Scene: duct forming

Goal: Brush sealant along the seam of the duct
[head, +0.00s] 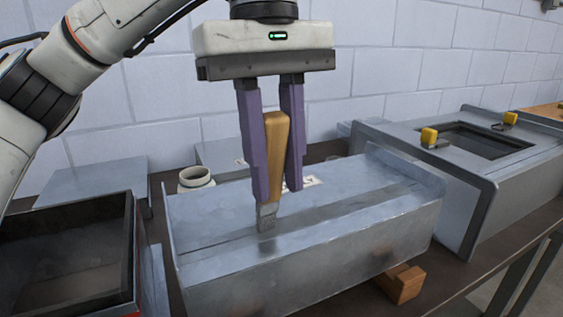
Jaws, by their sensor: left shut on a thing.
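The metal duct (340,254) lies on the bench as a long grey box. A seam (345,203) runs lengthwise along its top face, with a darker strip beside it. My left gripper (275,190) is over the duct, its purple fingers shut on the wooden handle of a brush (277,135). The brush points down, slightly tilted. Its grey tip (266,217) is at the top face near the seam and seems to touch it. A darker patch shows just below the tip. My right gripper is not in view.
A dark open-topped box (65,255) stands at the left. A small white cup (196,177) is behind the duct. A wooden block (402,284) sits under the duct's front edge.

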